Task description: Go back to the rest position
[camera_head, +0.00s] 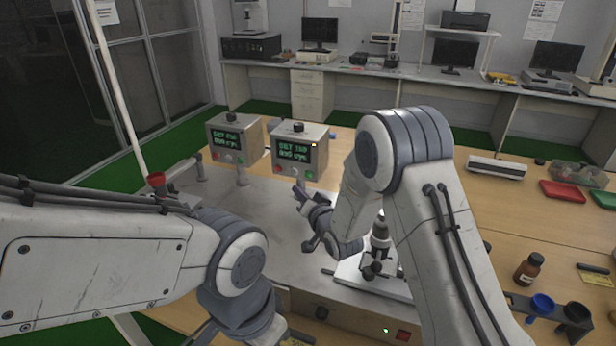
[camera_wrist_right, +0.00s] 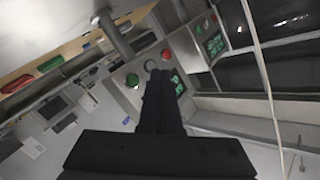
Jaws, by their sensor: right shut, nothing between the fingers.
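My right arm comes in from the right in the head view and bends down over the grey machine top (camera_head: 262,232). My right gripper (camera_head: 302,194) is just in front of the right-hand grey control box (camera_head: 318,133); whether it touches the box cannot be told. In the right wrist view its dark fingers (camera_wrist_right: 159,78) are together, with nothing between them, and point toward the box's buttons and green display (camera_wrist_right: 178,83). My left arm comes in from the left, and its gripper is not visible.
A second control box (camera_head: 222,153) stands to the left. A white-based fixture (camera_head: 352,272) sits close beside my right forearm. A brown bottle (camera_head: 529,268), a black holder with cups (camera_head: 552,309), and red (camera_head: 563,191) and green trays lie on the wooden table at right.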

